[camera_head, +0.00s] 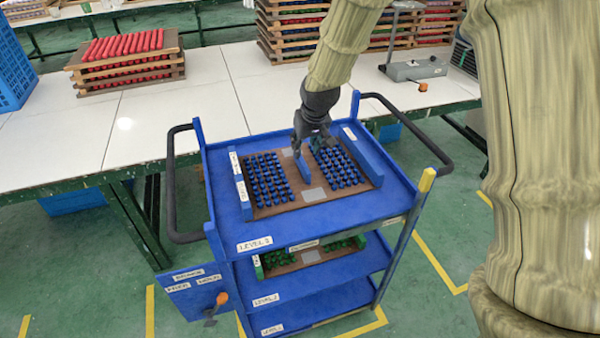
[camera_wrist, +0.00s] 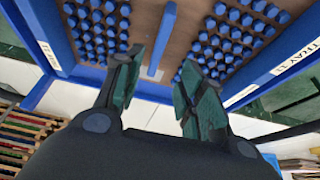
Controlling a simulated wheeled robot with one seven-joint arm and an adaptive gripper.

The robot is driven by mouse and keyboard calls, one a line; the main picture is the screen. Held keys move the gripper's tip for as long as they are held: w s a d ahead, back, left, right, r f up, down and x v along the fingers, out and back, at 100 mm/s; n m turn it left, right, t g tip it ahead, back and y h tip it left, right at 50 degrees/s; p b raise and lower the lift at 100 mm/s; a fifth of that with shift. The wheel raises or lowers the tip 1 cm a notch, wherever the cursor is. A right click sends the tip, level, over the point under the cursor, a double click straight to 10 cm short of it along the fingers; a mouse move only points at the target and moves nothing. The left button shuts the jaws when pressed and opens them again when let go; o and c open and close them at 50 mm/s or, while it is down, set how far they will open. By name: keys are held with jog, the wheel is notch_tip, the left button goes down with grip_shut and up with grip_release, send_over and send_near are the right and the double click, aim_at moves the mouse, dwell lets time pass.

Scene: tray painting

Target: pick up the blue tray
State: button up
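The blue tray (camera_head: 312,194) is a brown board with two blocks of small blue pegs. It lies flat on the top shelf of a blue cart. A blue upright handle bar (camera_head: 302,167) stands in its middle, between the peg blocks. My gripper (camera_head: 312,146) is over the tray's far half, close to the handle. In the wrist view my gripper (camera_wrist: 161,68) is open and empty, its two dark green fingers apart. The handle (camera_wrist: 162,38) shows beyond and between the fingertips. I cannot tell whether they touch the board.
The blue cart (camera_head: 320,222) has raised side rails and black side handles. A tray with green pegs (camera_head: 310,257) sits on its middle shelf. Behind is a white table (camera_head: 190,105) with a stack of red-pegged trays (camera_head: 125,62) and taller tray stacks.

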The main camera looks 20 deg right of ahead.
aim_at(302, 161)
jog(key=p+x, duration=0.1)
jog(key=x, duration=0.3)
jog(key=shift+d, duration=0.15)
jog(key=shift+p+x, duration=0.95)
jog(key=shift+x, duration=2.45)
jog(key=shift+s, duration=0.1)
grip_shut()
